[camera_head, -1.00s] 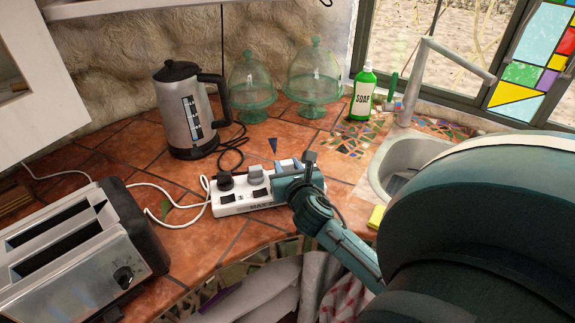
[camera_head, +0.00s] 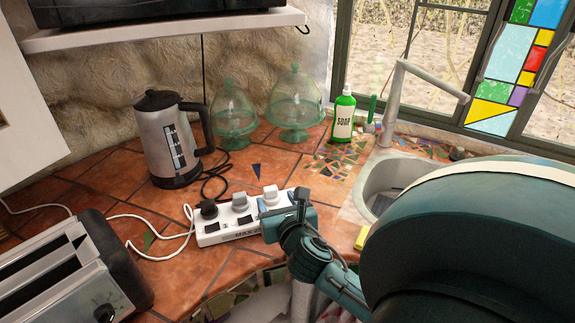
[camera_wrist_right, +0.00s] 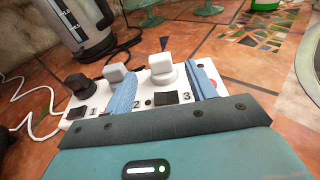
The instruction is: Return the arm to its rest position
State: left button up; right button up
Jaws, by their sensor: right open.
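My right gripper (camera_head: 274,207) is at the right end of the white power strip (camera_head: 225,231), low over the counter. In the right wrist view, its two light blue fingers (camera_wrist_right: 165,76) are open, one to each side of the white plug (camera_wrist_right: 161,67) in socket 3. The fingers look apart from the plug, and nothing is held. The white plug also shows in the head view (camera_head: 270,194). A grey plug (camera_head: 239,201) and a black plug (camera_head: 208,209) sit farther left in the strip. My left gripper is not in view.
A toaster (camera_head: 62,275) stands at the left and a steel kettle (camera_head: 168,145) behind the strip. Two green glass domes (camera_head: 233,110) and a soap bottle (camera_head: 343,117) stand at the back. The sink (camera_head: 375,186) is at the right.

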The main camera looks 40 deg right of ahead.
jog(key=v, duration=0.8)
jog(key=shift+b, duration=0.4)
jog(key=shift+s, duration=0.1)
jog(key=shift+s+f+m+g, duration=0.15)
jog(key=shift+f+m+g, duration=0.25)
jog(key=shift+m, duration=0.7)
jog(key=s+a+f+m+g+y, duration=0.4)
jog(key=s+a+f+m+g, duration=0.15)
jog(key=m, duration=0.75)
jog(key=s+a+f+m+g+y, duration=0.35)
jog(key=s+a+f+m, duration=0.2)
jog(key=m, duration=0.75)
jog(key=w+a+f+t+y, duration=0.2)
jog(key=w+a+f+t, duration=0.4)
jog(key=f, duration=0.2)
jog(key=shift+f, duration=0.3)
